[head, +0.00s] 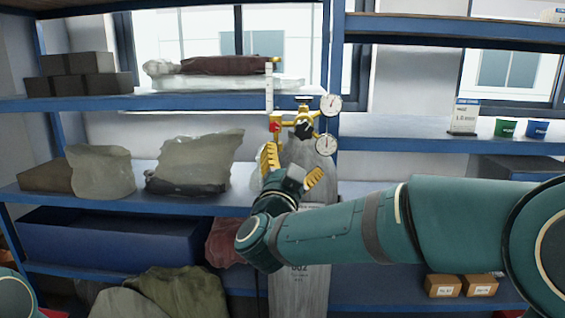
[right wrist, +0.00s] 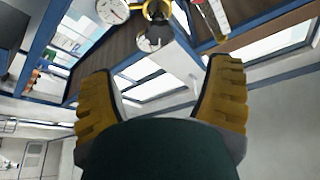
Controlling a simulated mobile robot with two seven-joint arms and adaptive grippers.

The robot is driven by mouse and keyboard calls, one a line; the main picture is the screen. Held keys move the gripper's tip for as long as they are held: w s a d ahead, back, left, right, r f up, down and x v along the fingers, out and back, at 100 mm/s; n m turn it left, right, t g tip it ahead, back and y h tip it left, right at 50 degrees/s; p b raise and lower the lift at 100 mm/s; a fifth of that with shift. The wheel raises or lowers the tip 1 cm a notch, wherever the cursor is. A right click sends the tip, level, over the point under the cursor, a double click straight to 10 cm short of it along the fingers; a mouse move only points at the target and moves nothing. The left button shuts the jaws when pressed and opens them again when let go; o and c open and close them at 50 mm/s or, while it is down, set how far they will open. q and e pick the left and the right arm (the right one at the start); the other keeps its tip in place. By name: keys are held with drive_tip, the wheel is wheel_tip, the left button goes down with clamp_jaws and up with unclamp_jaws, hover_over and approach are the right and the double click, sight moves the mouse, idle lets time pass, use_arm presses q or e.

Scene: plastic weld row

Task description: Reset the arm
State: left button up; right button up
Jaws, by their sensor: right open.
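My right arm (head: 340,232) reaches in from the right across the head view, raised in front of the shelves. Its right gripper (head: 291,167) points up and is open, with its yellow ribbed fingers spread apart. In the right wrist view the gripper (right wrist: 160,70) shows both fingers wide apart and nothing between them. It is just below a brass regulator (head: 300,122) with two round gauges, on top of a grey cylinder (head: 313,290). A gap to the regulator shows in the wrist view. My left gripper is not in view; a teal part of mine shows at the lower left.
Blue shelves (head: 400,143) stand behind the arm. Two small cartons (head: 444,286) sit low at the right.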

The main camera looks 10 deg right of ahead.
drive_tip(key=a+f+n+g+y, duration=0.25)
drive_tip(key=f+n+y, duration=0.2)
drive_tip(key=f, duration=1.25)
drive_tip(key=a+f+n+g+y, duration=0.1)
drive_tip(key=f+n+g+y, duration=0.4)
drive_tip(key=f, duration=1.2)
drive_tip(key=s+f+g+y, duration=0.4)
drive_tip(key=s+f+g, duration=0.6)
drive_tip(key=s+f, duration=1.3)
drive_tip(key=shift+a+f, duration=0.15)
drive_tip(key=shift+a, duration=0.3)
drive_tip(key=shift+n, duration=0.25)
